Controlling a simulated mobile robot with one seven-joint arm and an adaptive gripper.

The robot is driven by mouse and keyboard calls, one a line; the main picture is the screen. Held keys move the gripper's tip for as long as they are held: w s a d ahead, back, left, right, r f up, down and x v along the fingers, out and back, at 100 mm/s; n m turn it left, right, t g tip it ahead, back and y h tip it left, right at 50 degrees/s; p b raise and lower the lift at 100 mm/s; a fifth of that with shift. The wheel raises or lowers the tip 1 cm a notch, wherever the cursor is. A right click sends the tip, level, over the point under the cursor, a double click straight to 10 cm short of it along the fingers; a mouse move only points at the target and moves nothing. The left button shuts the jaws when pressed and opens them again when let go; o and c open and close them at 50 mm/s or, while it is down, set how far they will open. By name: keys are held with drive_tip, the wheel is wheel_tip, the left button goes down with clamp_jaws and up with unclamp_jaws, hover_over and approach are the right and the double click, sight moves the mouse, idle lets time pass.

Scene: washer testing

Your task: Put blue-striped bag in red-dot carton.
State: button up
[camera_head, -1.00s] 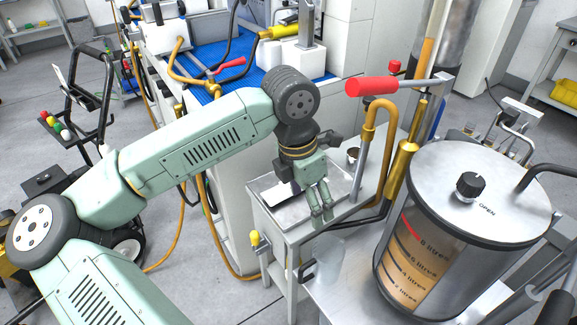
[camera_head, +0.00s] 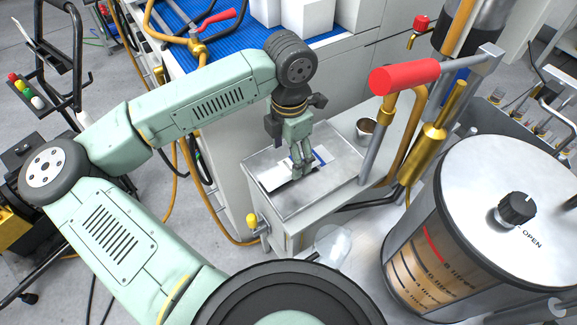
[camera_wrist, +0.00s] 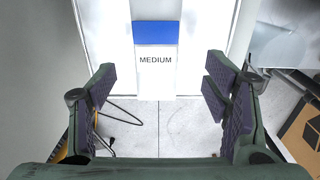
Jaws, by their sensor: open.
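A flat white piece with a blue patch (camera_head: 320,155), which looks like the blue-striped bag, lies on the metal tray top (camera_head: 310,197). My gripper (camera_head: 302,172) points down over it and hides part of it. In the wrist view a white strip with a blue band (camera_wrist: 155,33) and the word MEDIUM shows at the top middle. My gripper's two dark-padded fingers (camera_wrist: 162,90) stand wide apart on either side of its lower end, with no visible contact. I cannot make out a red-dot carton in these views.
A red-handled lever (camera_head: 404,77) and brass pipes (camera_head: 432,140) rise right of the tray. A small metal cup (camera_head: 366,130) stands behind it. A large clear tank (camera_head: 430,250) fills the lower right. A blue conveyor (camera_head: 190,70) with white boxes (camera_head: 310,14) is at the back.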

sight(289, 165)
drive_tip(key=shift+w+f+p, duration=0.15)
drive_tip(key=shift+f+p, duration=0.3)
drive_tip(key=shift+f, duration=0.9)
drive_tip(key=shift+w+f+p, duration=0.1)
drive_tip(key=shift+f+p, duration=0.3)
drive_tip(key=shift+f, duration=0.95)
drive_tip(key=shift+c, duration=0.6)
drive_tip(key=c, duration=1.3)
drive_tip(key=shift+c, duration=0.2)
drive_tip(key=shift+r, duration=0.1)
